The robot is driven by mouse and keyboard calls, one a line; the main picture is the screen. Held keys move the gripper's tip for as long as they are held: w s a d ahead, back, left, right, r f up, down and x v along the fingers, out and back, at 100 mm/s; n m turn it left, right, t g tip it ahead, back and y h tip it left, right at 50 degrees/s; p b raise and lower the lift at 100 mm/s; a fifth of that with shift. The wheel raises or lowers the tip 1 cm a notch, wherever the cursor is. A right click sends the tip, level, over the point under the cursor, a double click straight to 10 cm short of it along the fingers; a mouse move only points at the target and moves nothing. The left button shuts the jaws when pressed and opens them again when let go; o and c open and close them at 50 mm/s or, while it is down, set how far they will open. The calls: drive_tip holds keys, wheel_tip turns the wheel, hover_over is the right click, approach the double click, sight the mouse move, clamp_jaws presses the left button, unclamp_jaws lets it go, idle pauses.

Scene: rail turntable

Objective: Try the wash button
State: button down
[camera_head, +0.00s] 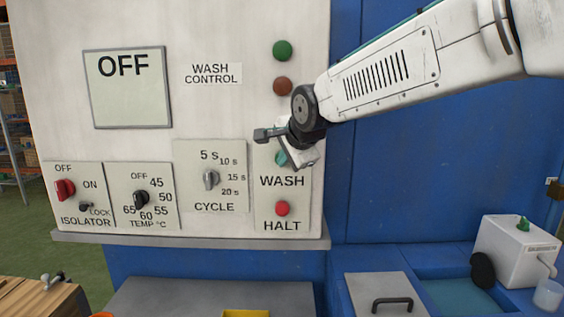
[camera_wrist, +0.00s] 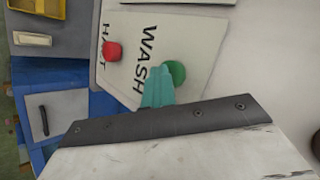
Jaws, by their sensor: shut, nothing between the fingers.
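The green wash button (camera_wrist: 175,72) shows in the wrist view beside the word WASH on the panel. My gripper (camera_wrist: 158,90) has its teal fingers shut and empty, with the tips close to the button's edge. I cannot tell whether they touch it. In the head view my gripper (camera_head: 283,158) is in front of the panel just above the WASH label and hides most or all of the button. The display (camera_head: 127,88) reads OFF.
The red halt button (camera_head: 282,208) is just below WASH. To the left are the cycle knob (camera_head: 211,180), temperature knob (camera_head: 142,198), red isolator knob (camera_head: 65,188) and a small lock (camera_head: 85,206). A green lamp (camera_head: 282,50) and a dull red lamp (camera_head: 282,86) are above.

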drive_tip(key=s, duration=0.5)
drive_tip(key=shift+s+a+f, duration=0.1)
drive_tip(key=shift+s, duration=0.1)
idle(0.6)
